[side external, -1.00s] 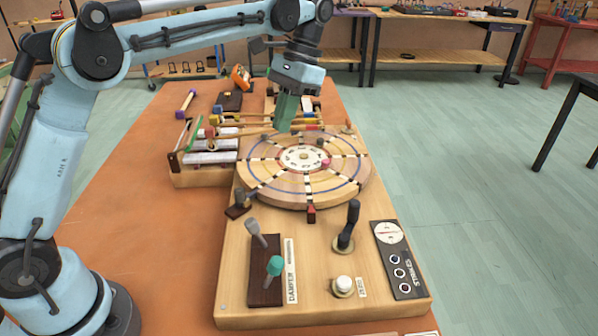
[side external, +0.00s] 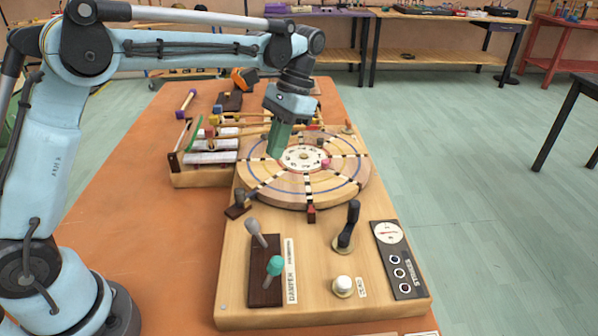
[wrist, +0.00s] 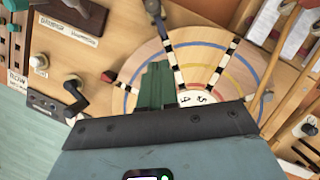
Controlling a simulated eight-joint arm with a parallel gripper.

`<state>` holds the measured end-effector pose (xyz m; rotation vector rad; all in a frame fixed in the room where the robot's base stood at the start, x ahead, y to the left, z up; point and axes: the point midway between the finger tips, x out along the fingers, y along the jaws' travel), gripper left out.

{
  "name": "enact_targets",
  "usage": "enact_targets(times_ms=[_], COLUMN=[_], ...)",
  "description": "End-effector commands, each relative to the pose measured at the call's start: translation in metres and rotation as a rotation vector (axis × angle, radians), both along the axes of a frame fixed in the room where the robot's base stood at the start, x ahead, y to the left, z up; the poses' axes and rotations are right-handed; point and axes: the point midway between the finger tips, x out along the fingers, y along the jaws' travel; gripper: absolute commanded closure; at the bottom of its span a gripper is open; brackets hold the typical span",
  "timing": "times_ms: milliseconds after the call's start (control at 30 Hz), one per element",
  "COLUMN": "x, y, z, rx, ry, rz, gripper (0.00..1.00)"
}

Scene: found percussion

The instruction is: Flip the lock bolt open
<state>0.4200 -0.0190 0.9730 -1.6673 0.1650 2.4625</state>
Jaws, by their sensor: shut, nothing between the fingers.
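My gripper (side external: 274,154) is shut and empty, with green fingers pointing down over the back-left part of the round wooden wheel (side external: 342,182). Its shut fingers also show in the wrist view (wrist: 155,85). No part is readably labelled as the lock bolt. A small dark lever on a dark base (side external: 238,204), which may be the lock bolt, sits at the wheel's front-left edge. It also shows at the top of the wrist view (wrist: 153,8). A small red-brown block (side external: 311,213) stands at the wheel's front edge. My gripper appears apart from both.
In front are a damper board with grey (side external: 254,228) and teal (side external: 274,266) knobs, a black crank handle (side external: 349,224), a white button (side external: 343,284) and a dial panel (side external: 399,262). Metal bars (side external: 212,157) and mallets lie left of the wheel. The orange bench (side external: 150,225) is clear at left.

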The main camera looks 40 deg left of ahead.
Motion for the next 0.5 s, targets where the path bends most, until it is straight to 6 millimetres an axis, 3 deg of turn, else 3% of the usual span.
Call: enact_targets(times_ms=[300, 500], x=[-0.018, -0.043], y=[0.004, 0.009], z=[-0.047, -0.044], rx=[0.000, -0.001], ry=[0.000, -0.001], rz=[0.001, -0.001], gripper=[1.00, 1.00])
